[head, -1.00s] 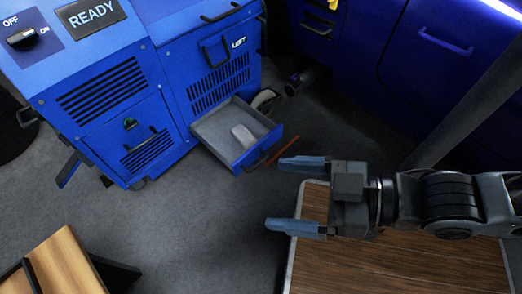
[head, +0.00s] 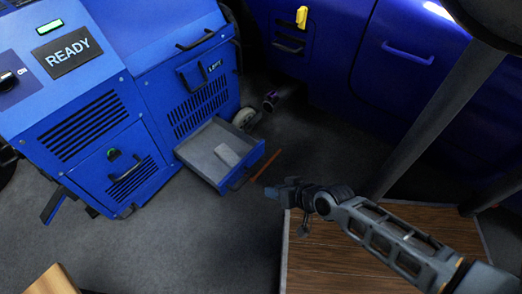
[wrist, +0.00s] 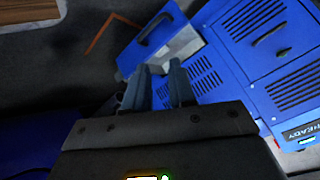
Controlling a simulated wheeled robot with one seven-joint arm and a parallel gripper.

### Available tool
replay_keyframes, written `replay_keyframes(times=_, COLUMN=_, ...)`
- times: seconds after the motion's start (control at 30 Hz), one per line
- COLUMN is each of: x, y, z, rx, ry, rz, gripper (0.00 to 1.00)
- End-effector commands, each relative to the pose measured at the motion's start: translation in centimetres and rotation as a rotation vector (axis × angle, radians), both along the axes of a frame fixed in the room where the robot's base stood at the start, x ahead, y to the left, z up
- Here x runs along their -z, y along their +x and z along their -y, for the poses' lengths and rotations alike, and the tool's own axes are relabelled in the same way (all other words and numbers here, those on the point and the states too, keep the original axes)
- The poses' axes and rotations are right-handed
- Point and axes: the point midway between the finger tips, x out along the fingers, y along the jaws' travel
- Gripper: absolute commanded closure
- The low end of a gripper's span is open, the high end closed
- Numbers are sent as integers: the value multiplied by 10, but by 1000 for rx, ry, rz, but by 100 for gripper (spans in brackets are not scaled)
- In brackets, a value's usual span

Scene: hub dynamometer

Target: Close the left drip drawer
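The left drip drawer (head: 222,152) is pulled out low from the blue cabinet labelled LEFT. In the wrist view the drawer front (wrist: 140,45) shows just beyond the fingers. My gripper (head: 280,190) is to the lower right of the drawer, apart from it in the head view. In the wrist view its two fingers (wrist: 158,80) have a gap between them and hold nothing visible.
A wood-topped table (head: 350,262) stands below my arm. An orange-brown strip (head: 267,165) lies beside the drawer. The blue machine with the READY display (head: 66,50) stands at left. Grey floor (head: 190,240) in front of the drawer is clear.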

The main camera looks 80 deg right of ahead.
Motion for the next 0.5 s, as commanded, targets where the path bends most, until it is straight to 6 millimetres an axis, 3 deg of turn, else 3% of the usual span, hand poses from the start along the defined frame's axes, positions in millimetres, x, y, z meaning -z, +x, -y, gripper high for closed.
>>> replay_keyframes(times=0.03, x=13, y=-1, z=21, rx=95, ry=64, rz=14, gripper=81)
replay_keyframes(times=0.2, x=50, y=-11, z=74, rx=357, ry=298, rz=109, gripper=97)
replay_keyframes(times=0.4, x=63, y=-21, z=131, rx=573, ry=512, rz=294, gripper=100)
replay_keyframes(times=0.5, x=62, y=-26, z=149, rx=627, ry=570, rz=367, gripper=100)
